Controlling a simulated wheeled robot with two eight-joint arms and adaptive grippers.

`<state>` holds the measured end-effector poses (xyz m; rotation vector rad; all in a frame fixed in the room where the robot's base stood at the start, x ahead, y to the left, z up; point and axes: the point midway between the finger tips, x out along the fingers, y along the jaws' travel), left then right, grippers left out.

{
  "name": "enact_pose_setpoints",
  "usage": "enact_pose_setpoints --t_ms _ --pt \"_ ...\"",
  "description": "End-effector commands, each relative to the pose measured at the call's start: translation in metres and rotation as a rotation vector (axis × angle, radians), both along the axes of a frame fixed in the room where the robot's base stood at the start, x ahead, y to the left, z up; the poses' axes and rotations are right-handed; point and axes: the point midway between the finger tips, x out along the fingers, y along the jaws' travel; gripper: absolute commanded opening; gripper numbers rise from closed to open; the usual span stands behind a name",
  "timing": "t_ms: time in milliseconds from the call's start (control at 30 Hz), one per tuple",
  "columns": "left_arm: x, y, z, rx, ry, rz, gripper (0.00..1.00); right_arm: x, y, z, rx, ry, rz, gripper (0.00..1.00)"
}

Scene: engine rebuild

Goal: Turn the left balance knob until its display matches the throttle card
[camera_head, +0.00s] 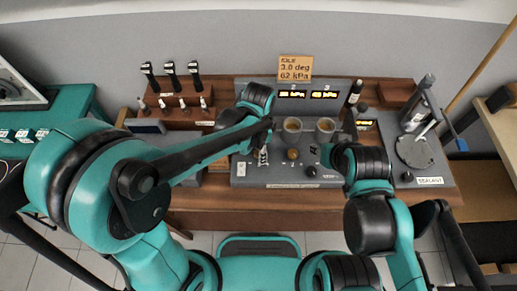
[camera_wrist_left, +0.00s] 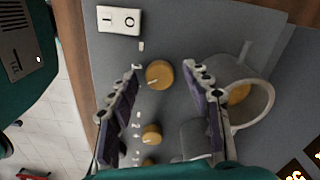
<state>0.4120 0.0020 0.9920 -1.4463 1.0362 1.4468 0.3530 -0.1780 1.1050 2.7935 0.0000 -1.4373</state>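The throttle card (camera_head: 296,68) stands behind the grey console and reads IDLE, 3.0 deg, 62 kPa. Two lit displays, left (camera_head: 291,94) and right (camera_head: 325,94), sit below it; their digits are too small to read surely. My left gripper (camera_wrist_left: 162,70) is open, its fingers on either side of a brass knob (camera_wrist_left: 159,74) with visible gaps. More brass knobs (camera_wrist_left: 151,135) lie nearer in the wrist view. One brass knob (camera_head: 292,154) shows in the head view. My right gripper (camera_head: 338,155) is over the console's right part; its fingers are not clear.
Two cups (camera_head: 292,127) with brass-coloured insides stand behind the knobs. Black-handled tools (camera_head: 171,75) stand in a rack at left. A round grey fixture (camera_head: 414,151) stands at right.

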Motion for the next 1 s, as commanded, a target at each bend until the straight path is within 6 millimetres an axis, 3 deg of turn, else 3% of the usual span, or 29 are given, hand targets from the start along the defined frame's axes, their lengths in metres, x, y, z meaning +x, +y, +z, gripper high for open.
enact_pose_setpoints --t_ms 33,167,200,567,1000 --pt "0.0000 0.0000 0.0001 0.000 0.000 0.000 0.36 0.0001 0.0000 0.0001 0.000 0.000 0.000 0.40" --pt "0.0000 0.0000 0.0002 0.000 0.000 0.000 0.02 0.0000 0.0000 0.0000 0.000 0.000 0.000 0.40" --pt "0.0000 0.0000 0.0002 0.000 0.000 0.000 0.00 0.0000 0.0000 0.0000 0.000 0.000 0.000 0.40" --pt "-0.0001 0.0000 0.0000 0.000 0.000 0.052 0.00 0.0000 0.0000 -0.0009 0.000 0.000 0.000 0.40" --pt "-0.0004 -0.0001 -0.0003 0.000 0.000 0.337 0.00 0.0000 0.0000 -0.0039 0.000 0.000 0.000 0.40"
